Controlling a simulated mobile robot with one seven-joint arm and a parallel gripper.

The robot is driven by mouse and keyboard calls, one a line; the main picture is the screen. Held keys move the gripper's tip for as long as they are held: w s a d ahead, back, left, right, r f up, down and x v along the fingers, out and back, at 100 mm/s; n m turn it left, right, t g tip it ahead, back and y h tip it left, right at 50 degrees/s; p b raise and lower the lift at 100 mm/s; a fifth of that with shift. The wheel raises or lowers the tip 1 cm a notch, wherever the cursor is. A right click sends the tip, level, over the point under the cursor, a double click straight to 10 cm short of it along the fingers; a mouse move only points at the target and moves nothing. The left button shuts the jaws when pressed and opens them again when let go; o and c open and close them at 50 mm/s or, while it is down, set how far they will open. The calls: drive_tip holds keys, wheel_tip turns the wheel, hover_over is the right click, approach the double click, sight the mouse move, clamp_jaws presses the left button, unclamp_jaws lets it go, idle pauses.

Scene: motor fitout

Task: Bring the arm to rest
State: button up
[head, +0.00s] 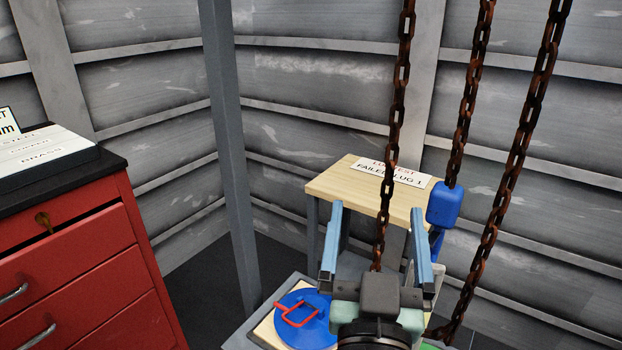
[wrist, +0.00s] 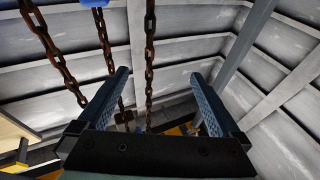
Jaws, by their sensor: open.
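My gripper (head: 377,245) is open and empty in the head view, its two blue fingers spread wide and pointing up and away from me. One rusty chain (head: 391,130) hangs down in the picture between the fingers; I cannot tell how near it is. In the wrist view my gripper (wrist: 160,100) also shows open, with nothing held between the blue fingers. A chain (wrist: 150,60) crosses the gap there too, with the grey wall behind.
A wooden table (head: 345,185) with a "FAILED LUG 1" sign (head: 393,173) stands beyond my gripper. A blue disc with a red handle (head: 297,315) lies below left. More rusty chains and a blue block (head: 444,205) hang right. A red drawer cabinet (head: 85,270) stands left.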

drive_tip(key=s+a+r+n+t+y, duration=0.1)
drive_tip(key=s+a+r+t, duration=0.15)
drive_tip(key=r, duration=0.65)
drive_tip(key=s+a+r+t+y+p, duration=0.1)
drive_tip(key=s+a+r+t, duration=0.2)
drive_tip(key=r, duration=0.6)
drive_tip(key=s+a+r+n+t+y, duration=0.15)
drive_tip(key=s+r, duration=0.35)
drive_tip(key=r, duration=0.5)
wheel_tip(320, 180, up, 23)
drive_tip(key=p, duration=2.4)
drive_tip(key=shift+w+a+r+p, duration=0.15)
drive_tip(key=shift+w+a+p, duration=0.1)
drive_tip(key=shift+w+p, duration=0.1)
drive_tip(key=shift+m, duration=0.25)
